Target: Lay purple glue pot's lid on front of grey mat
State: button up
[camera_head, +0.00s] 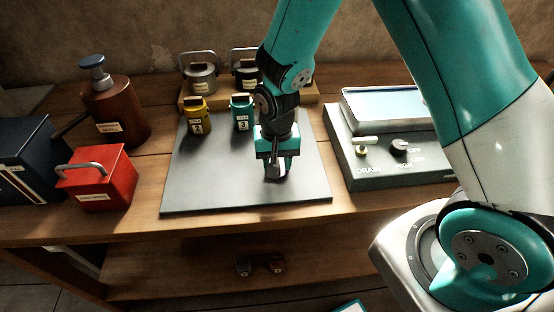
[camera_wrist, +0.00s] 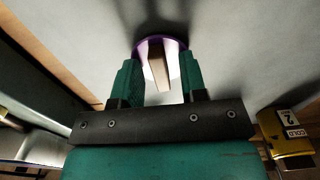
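The purple glue pot (camera_head: 277,173) stands on the grey mat (camera_head: 205,190), right of its middle, mostly hidden under my gripper. In the wrist view its lid (camera_wrist: 160,48) shows as a pale disc with a purple rim and a tan bar handle (camera_wrist: 159,73). My gripper (camera_head: 275,160) points down over the pot. In the wrist view my gripper (camera_wrist: 161,75) has its fingers on both sides of the handle, with gaps visible between. It looks open. I cannot tell whether the lid is seated on the pot.
A yellow pot (camera_head: 198,117) and a teal pot (camera_head: 242,112) stand at the mat's back. Behind them is a wooden rack (camera_head: 221,95) with two handled pots. A red box (camera_head: 98,180) and brown dispenser (camera_head: 118,112) are left. A control panel (camera_head: 375,165) is right. The mat's front left is clear.

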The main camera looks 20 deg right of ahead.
notch_tip(320, 180, up, 12)
jog(key=s+a+r+n+y, duration=0.2)
jog(key=s+r+n, duration=0.3)
jog(key=s, duration=0.4)
jog(key=s+a+r+n+y, duration=0.2)
jog(key=s+r+n, duration=0.3)
jog(key=s, duration=0.4)
jog(key=shift+s+a+r+n+b, duration=0.3)
jog(key=shift+r+n+b, duration=0.1)
jog(key=shift+r, duration=0.2)
